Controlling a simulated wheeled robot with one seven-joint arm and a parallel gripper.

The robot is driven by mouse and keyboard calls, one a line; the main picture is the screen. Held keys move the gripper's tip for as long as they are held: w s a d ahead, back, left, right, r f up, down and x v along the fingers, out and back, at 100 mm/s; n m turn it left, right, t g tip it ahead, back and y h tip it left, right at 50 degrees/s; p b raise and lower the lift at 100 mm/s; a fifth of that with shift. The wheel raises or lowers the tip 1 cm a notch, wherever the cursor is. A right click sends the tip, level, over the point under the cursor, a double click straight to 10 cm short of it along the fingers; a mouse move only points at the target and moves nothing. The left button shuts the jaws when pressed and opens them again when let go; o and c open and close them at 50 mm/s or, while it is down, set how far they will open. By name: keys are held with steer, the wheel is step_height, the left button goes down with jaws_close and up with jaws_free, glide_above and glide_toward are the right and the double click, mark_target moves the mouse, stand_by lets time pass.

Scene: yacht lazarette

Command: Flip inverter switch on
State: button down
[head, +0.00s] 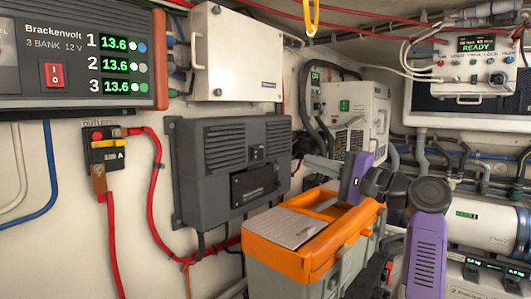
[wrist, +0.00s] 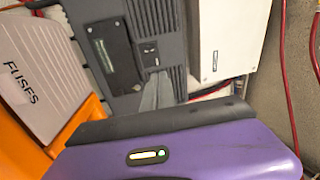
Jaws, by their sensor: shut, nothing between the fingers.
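The inverter (head: 222,138) is a dark grey ribbed box on the white wall, in the middle of the head view. Its small black rocker switch (head: 257,153) is on the front, above a black label panel. In the wrist view the inverter (wrist: 166,15) is tilted, with the switch (wrist: 150,49) just beyond my fingertips. The rocker's position is too small to tell. My gripper (head: 308,163) is shut and empty, pointing left towards the inverter's front from its right side. In the wrist view my grey fingers (wrist: 154,92) appear just below the switch, seemingly apart from it.
An orange-lidded grey box (head: 325,240) stands below my gripper; its lid panel (wrist: 40,65) reads FUSES. A white box (head: 232,55) hangs above the inverter. A Brackenvolt charger (head: 75,58) with a red switch is at upper left. Red cables (head: 157,190) run along the wall.

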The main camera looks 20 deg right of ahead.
steer(key=shift+s+a+f+g+y, duration=0.3)
steer(key=shift+a+f+g, duration=0.05)
steer(key=shift+a+g, duration=0.2)
steer(key=p, duration=0.4)
glide_toward(256, 149)
steer(key=x, duration=0.5)
steer(key=shift+w+a, duration=0.1)
steer(key=shift+w, duration=0.1)
steer(key=shift+w+a+f+p, duration=0.1)
steer(key=shift+w+a+p, duration=0.25)
steer(key=shift+w, duration=0.25)
steer(key=shift+w+a+b, duration=0.15)
steer(key=shift+a+b, duration=0.05)
steer(key=shift+b, duration=0.1)
steer(key=shift+r, duration=0.2)
